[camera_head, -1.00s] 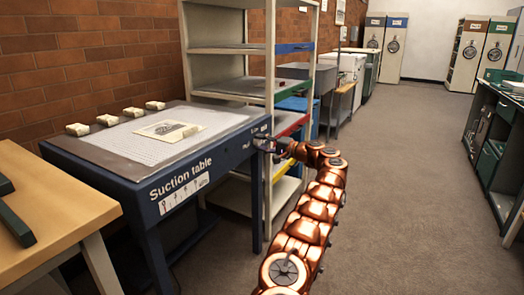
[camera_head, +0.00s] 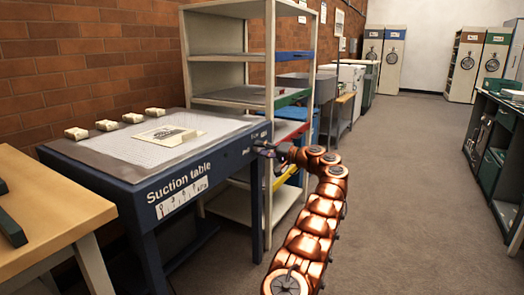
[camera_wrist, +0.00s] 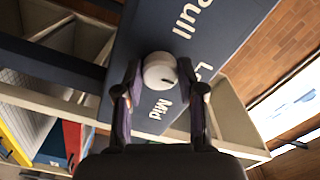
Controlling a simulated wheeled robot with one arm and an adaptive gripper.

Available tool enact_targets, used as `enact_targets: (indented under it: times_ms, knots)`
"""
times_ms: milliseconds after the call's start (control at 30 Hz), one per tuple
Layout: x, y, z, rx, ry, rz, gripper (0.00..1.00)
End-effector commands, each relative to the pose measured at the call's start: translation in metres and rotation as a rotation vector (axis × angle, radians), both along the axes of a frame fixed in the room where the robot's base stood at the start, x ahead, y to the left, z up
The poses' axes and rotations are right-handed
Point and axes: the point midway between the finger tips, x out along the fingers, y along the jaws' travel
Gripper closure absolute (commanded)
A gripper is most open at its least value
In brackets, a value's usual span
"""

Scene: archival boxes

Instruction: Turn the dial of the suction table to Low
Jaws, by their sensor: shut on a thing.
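The blue suction table (camera_head: 200,168) stands left of the middle in the head view, its name and a printed scale on its front. Its pale round dial (camera_wrist: 159,72) is in the wrist view, on the dark blue panel between the labels "Mid" and "Lo…", the latter partly hidden. A short dark mark on the dial points to the lower right, roughly between these labels. My gripper (camera_wrist: 163,84) is shut on the dial, one finger on each side. In the head view my gripper (camera_head: 263,148) is at the table's right corner and hides the dial.
A print (camera_head: 166,135) and several small pale blocks (camera_head: 105,125) lie on the table top. A metal shelf rack (camera_head: 270,60) stands close behind the gripper. A wooden table (camera_head: 60,215) is at the near left. The floor to the right is free.

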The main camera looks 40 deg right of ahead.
Motion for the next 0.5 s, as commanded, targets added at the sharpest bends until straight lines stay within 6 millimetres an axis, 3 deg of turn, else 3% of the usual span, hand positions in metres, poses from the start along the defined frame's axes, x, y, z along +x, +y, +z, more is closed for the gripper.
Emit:
enact_targets:
  times_ms: [133,167,400,500]
  knots:
    - [0.0012,0.0022,-0.0019,0.001,0.003,0.005,0.96]
    - [0.0012,0.0022,-0.0019,0.001,0.003,0.005,0.60]
    - [0.0007,0.0011,-0.0009,0.002,0.002,0.003,0.36]
    - [0.0005,0.0008,-0.0007,0.002,0.001,0.002,0.36]
